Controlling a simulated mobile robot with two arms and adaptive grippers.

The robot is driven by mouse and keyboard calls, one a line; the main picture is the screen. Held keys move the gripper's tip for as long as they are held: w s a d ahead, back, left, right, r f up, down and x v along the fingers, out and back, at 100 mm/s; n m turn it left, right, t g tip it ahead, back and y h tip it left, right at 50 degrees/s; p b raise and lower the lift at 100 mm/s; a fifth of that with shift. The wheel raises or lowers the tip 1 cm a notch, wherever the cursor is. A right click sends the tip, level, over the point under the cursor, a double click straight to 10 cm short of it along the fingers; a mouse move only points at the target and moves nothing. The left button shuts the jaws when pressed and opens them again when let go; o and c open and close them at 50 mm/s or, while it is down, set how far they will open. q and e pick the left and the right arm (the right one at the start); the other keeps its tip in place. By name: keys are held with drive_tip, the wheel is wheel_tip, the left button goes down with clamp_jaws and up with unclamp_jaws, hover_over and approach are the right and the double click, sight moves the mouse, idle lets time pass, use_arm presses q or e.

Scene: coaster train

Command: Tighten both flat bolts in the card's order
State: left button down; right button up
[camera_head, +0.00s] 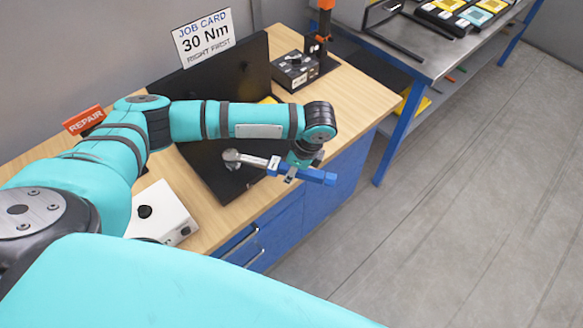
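The job card (204,38) stands at the back of the bench and reads "JOB CARD 30 Nm RIGHT FIRST". A torque wrench (318,176) has a blue handle and a round metal head (231,157). My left gripper (295,172) appears shut on the wrench and holds it near the bench's front edge, its head pointing left over a dark mat or panel (215,172). My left arm hides part of that dark surface. Neither flat bolt can be made out. My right gripper is not in view.
On the wooden bench (345,88) are a white box with a black knob (165,214), a red REPAIR sign (84,120), a dark grey box (295,70) and an orange-topped black stand (320,38). A metal table (440,50) stands at right. The grey floor is clear.

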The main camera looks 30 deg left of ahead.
use_arm(q)
drive_tip(key=shift+s+r+m+p, duration=0.1)
drive_tip(key=shift+s+m+p, duration=0.5)
drive_tip(key=shift+s+p, duration=0.35)
idle(0.8)
drive_tip(key=shift+s+m+t+p, duration=0.4)
drive_tip(key=shift+s+m+p, duration=0.5)
drive_tip(key=shift+p, duration=0.5)
idle(0.9)
drive_tip(key=shift+w+d+n+p, duration=0.1)
drive_tip(key=shift+w+n+p, duration=0.2)
drive_tip(key=shift+n, duration=0.1)
idle(0.3)
